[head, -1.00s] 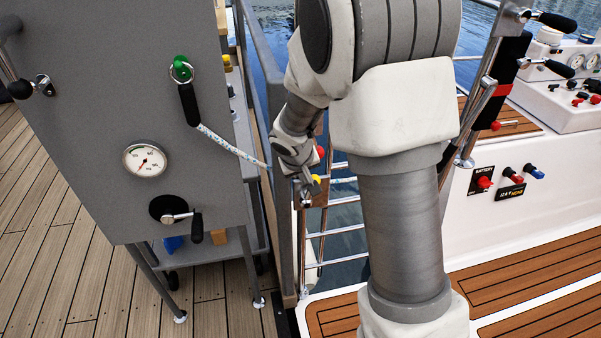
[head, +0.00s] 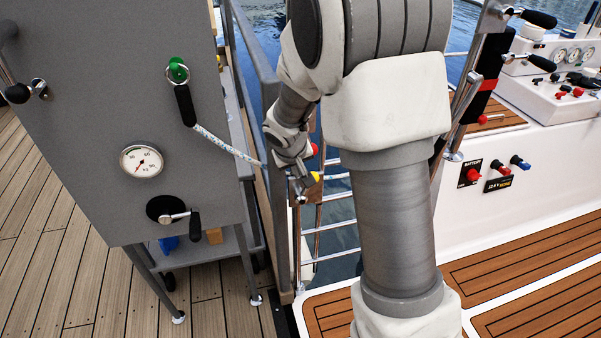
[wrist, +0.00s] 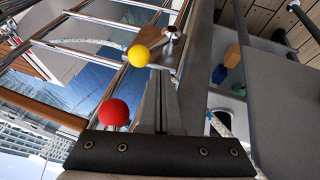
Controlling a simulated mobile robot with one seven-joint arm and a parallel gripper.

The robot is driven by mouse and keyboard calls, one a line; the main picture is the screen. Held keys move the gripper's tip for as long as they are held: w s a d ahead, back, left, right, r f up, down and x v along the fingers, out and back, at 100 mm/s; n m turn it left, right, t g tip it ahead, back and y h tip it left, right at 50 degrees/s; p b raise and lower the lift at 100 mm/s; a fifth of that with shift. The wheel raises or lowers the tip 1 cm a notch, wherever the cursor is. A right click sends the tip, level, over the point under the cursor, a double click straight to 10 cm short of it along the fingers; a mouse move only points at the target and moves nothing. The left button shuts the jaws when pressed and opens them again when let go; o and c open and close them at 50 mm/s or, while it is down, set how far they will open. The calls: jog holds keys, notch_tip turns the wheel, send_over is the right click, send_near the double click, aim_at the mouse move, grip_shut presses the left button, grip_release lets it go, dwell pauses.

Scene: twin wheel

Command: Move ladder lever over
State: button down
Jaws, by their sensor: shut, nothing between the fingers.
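The boarding ladder (head: 325,222) has metal rungs and hangs at the boat's edge, left of my arm. It also shows in the wrist view (wrist: 62,45). A yellow ball knob (head: 314,176) and a red ball knob (head: 315,149) sit at its top. In the wrist view the yellow knob (wrist: 139,55) is just left of my fingertips, and the red knob (wrist: 114,113) is closer, left of the fingers. Which knob belongs to the ladder lever I cannot tell. My gripper (wrist: 157,78) is shut and empty; contact with either knob is unclear.
A grey panel (head: 100,90) with a gauge (head: 141,161) stands left. A grey rail (head: 262,65) runs close beside my gripper. A white console (head: 540,150) with switches stands right.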

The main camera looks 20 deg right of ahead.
jog(key=p+v, duration=0.3)
jog(key=v, duration=0.7)
jog(key=shift+a+f+t+h, duration=0.5)
jog(key=shift+a+f+h, duration=0.7)
jog(key=shift+a+f, duration=1.5)
jog(key=shift+w+d+f+b, duration=0.4)
jog(key=shift+w+d+f, duration=0.4)
jog(key=shift+d+f, duration=0.55)
jog(key=shift+w+d+f+b, duration=0.4)
jog(key=shift+w+d+f, duration=0.35)
jog(key=shift+d+f, duration=0.55)
jog(key=shift+w+d+f+b, duration=0.4)
jog(key=shift+w+d+f, duration=0.55)
jog(key=shift+d, duration=0.6)
